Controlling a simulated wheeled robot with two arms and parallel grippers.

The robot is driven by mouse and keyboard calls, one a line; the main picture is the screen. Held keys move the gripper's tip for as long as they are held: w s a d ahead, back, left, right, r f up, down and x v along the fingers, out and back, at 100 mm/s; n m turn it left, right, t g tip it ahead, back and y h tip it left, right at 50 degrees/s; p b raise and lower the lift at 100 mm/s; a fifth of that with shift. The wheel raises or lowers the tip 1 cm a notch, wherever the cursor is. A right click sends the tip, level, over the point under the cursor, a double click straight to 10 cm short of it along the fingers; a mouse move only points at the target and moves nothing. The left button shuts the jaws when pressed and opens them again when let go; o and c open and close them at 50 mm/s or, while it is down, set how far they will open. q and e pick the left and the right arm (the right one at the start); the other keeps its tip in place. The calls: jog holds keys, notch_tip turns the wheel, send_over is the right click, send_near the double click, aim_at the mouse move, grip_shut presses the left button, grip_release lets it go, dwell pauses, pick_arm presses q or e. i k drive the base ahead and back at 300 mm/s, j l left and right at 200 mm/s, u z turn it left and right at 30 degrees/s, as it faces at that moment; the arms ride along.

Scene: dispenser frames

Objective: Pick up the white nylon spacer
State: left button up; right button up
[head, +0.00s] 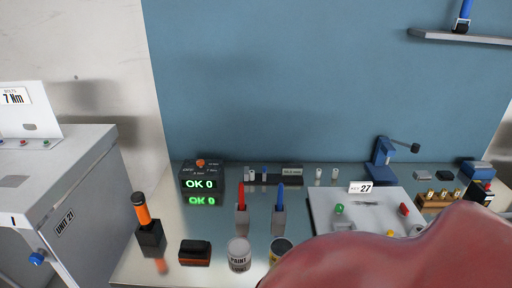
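Two small whitish cylinders stand near the back of the table: a left one (319,173) and a right one (334,173). Another small pale piece (251,174) is at the left end of a dark rack (273,179). They are too small for me to tell which is the white nylon spacer. Neither of my grippers shows in the head view. A large smooth reddish shape (400,255) fills the lower right foreground and hides the table behind it; I cannot tell what it is.
The shiny table holds a counter box reading OK 0 (202,178), an orange-handled tool (144,213), a paint can (239,254), red (242,197) and blue (281,199) upright tools, a panel marked 27 (325,205) and a blue stand (382,160). A grey unit (70,180) stands left.

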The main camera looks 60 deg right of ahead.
aim_at(251, 173)
jog(key=z, duration=0.4)
jog(key=j+z, duration=0.2)
jog(key=z, duration=0.25)
jog(key=i+j+z, duration=0.1)
jog(key=z, duration=0.3)
jog(key=j+z, duration=0.1)
jog(key=z, duration=0.35)
jog(key=j+z, duration=0.1)
jog(key=z, duration=0.3)
